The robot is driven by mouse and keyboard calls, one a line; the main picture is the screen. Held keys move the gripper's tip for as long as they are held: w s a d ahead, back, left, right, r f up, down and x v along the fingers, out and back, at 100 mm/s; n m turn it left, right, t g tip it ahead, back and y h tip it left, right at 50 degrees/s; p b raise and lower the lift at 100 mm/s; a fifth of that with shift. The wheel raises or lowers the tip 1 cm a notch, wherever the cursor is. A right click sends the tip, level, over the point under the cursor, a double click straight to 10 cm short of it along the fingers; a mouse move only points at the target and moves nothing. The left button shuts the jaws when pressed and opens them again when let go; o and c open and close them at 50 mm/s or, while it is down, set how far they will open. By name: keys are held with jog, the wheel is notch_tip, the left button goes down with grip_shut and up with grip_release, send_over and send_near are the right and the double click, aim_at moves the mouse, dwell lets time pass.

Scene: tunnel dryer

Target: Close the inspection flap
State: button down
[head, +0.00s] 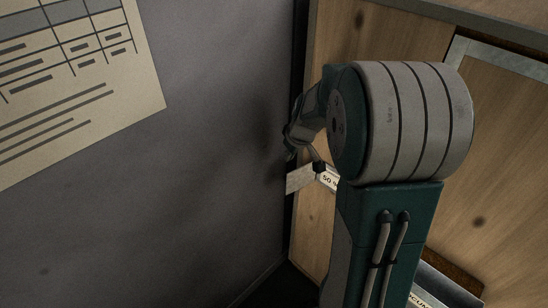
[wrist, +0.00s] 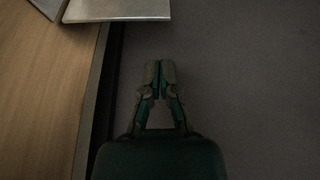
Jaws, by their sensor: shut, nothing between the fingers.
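A pale flat plate (head: 300,179) sticks out past the edge of the wooden panel in the head view, just below the far end of my arm. It looks like the inspection flap, but I cannot be sure. In the wrist view a pale plate (wrist: 118,10) shows at the top, cut off by the frame, and seems to be the same piece. My gripper (wrist: 160,66) is shut and empty, its fingertips apart from the plate and in front of the grey wall. My arm hides part of the plate and the panel behind it.
A wooden panel (head: 312,232) with a dark edge meets the grey wall (head: 200,140). A printed sheet (head: 75,70) hangs on that wall. A metal-framed wooden panel (head: 505,130) stands at the right, with a labelled "DOCUM" item (head: 432,299) low down.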

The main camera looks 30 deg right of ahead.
aim_at(298, 175)
jog(key=x, duration=1)
jog(key=shift+w+d+f, duration=0.15)
jog(key=shift+f, duration=0.1)
jog(key=shift+s+n, duration=0.35)
jog(key=shift+n, duration=0.05)
